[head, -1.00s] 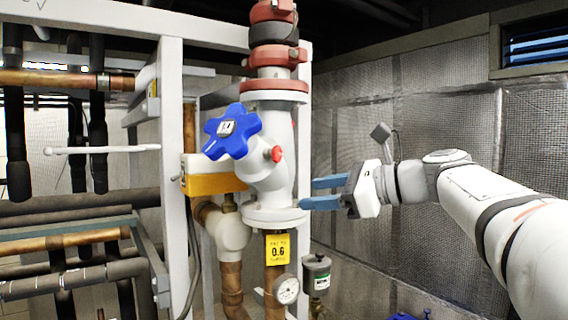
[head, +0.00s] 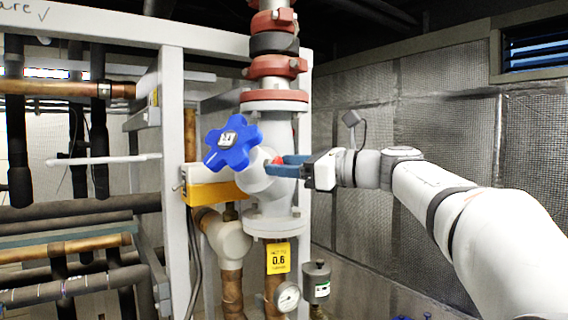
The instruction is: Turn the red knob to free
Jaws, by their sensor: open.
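The small red knob (head: 277,161) sits on the right side of the white valve body (head: 262,186), just right of the blue star-shaped handwheel (head: 233,144). My gripper (head: 284,165) reaches in from the right with its two blue fingers at the knob. The fingers are apart, and the knob shows partly between them at their tips. The near finger hides part of the knob. I cannot tell whether either finger touches it.
A yellow tag (head: 278,258) and a round gauge (head: 287,296) hang below the valve. A white frame post (head: 174,180) stands to the left. A grey canister (head: 317,282) is at lower right.

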